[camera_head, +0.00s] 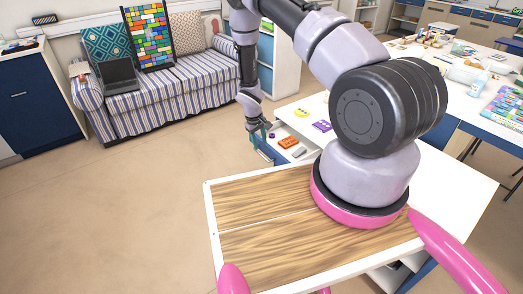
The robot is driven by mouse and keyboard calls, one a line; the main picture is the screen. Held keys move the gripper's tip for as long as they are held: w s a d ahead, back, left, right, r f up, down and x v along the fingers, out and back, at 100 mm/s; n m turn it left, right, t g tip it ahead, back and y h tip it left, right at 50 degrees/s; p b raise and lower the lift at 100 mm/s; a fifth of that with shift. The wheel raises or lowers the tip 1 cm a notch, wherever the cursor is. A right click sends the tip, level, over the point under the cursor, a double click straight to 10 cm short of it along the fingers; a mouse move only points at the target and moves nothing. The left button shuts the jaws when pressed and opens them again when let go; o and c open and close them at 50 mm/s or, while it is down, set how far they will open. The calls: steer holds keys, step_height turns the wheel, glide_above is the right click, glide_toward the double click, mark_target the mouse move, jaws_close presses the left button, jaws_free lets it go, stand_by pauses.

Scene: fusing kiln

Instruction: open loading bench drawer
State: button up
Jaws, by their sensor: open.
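The loading bench (455,180) has a white top and stands behind and to the right of my wooden-topped base. Its drawer (262,156) has a blue front and sticks out to the left of the bench top. Inside it I see an orange piece (288,142), a grey piece (299,153) and a small purple piece (271,134). My gripper (259,129) points down at the drawer's far front edge, with its jaws open. The fingertips are small here, and I cannot tell whether they touch the drawer or its handle.
A yellow piece (301,112) and a purple piece (321,126) lie on the bench top. A striped sofa (165,95) with a laptop (118,76) stands at the back left. A blue cabinet (35,105) is at far left. The floor left of the drawer is clear.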

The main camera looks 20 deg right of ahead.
steer(key=r, duration=0.4)
steer(key=shift+s+a, duration=0.15)
steer(key=shift+a, duration=0.2)
steer(key=shift+r, duration=0.1)
step_height(320, 180, up, 36)
steer(key=s+d+m+t+y, duration=0.2)
steer(key=s+m+t, duration=0.1)
steer(key=m, duration=0.2)
steer(key=s+r+m+t, duration=0.1)
steer(key=s+r, duration=0.8)
steer(key=r, duration=0.3)
steer(key=s+r+m+t+y, duration=0.1)
steer(key=s+r, duration=0.2)
steer(key=s, duration=0.5)
steer(key=s+r+m+t+y, duration=0.1)
steer(key=s+r, duration=0.3)
steer(key=s, duration=0.4)
steer(key=shift+a+r, duration=0.3)
steer(key=shift+a, duration=0.05)
